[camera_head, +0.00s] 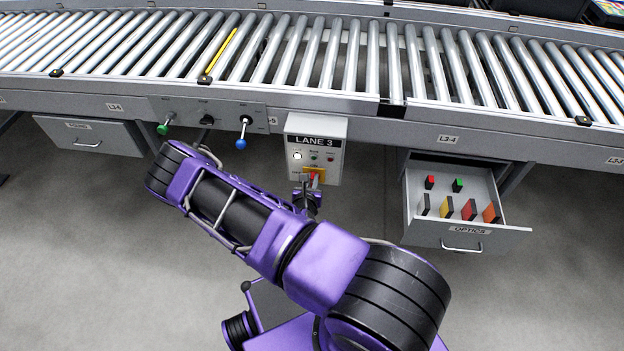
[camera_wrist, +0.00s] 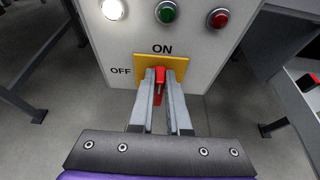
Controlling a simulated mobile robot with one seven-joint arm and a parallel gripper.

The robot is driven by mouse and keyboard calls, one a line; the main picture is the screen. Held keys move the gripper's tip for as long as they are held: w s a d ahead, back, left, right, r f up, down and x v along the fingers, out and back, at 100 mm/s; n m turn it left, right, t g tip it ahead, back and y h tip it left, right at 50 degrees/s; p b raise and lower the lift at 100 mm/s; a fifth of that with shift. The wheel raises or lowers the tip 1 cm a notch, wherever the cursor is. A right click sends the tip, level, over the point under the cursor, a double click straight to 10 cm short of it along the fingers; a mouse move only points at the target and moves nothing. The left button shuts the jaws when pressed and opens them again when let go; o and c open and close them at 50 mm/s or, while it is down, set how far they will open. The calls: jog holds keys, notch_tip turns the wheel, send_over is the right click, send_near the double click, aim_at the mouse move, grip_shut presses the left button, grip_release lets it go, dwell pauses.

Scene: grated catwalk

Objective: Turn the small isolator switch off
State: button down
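The small isolator switch has a red handle (camera_wrist: 160,76) on a yellow plate (camera_wrist: 142,69), low on the front of the grey LANE 3 control box (camera_head: 330,128). The handle stands upright, its top towards the ON label (camera_wrist: 162,49); the OFF label (camera_wrist: 120,71) is to its left. In the wrist view my gripper (camera_wrist: 161,82) has one finger on each side of the handle, very close to it. I cannot make out whether both fingers press on it.
A white lamp (camera_wrist: 113,9) looks lit above the plate, beside green (camera_wrist: 166,12) and red (camera_wrist: 218,18) ones. Left are green (camera_head: 162,129) and blue (camera_head: 241,144) knobbed levers. An open OPTICS drawer (camera_head: 466,231) juts out right. The roller conveyor (camera_head: 330,55) runs above.

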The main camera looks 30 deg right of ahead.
jog(key=shift+a, duration=0.1)
dwell(0.5)
jog(key=shift+w+a+f+n+g+h+b, duration=0.4)
jog(key=shift+n+h, duration=0.85)
jog(key=shift+n, duration=1)
jog(key=shift+w+a+f+n+g+h+b, duration=0.1)
jog(key=shift+a+f+n+h+b, duration=0.35)
jog(key=shift+n+h, duration=1.25)
jog(key=shift+w+a+f+n+g+h+b, duration=0.25)
jog(key=shift+f+n+h+b, duration=0.45)
jog(key=shift+n, duration=2.05)
jog(key=shift+r, duration=0.1)
jog(key=c, duration=0.9)
grip_release()
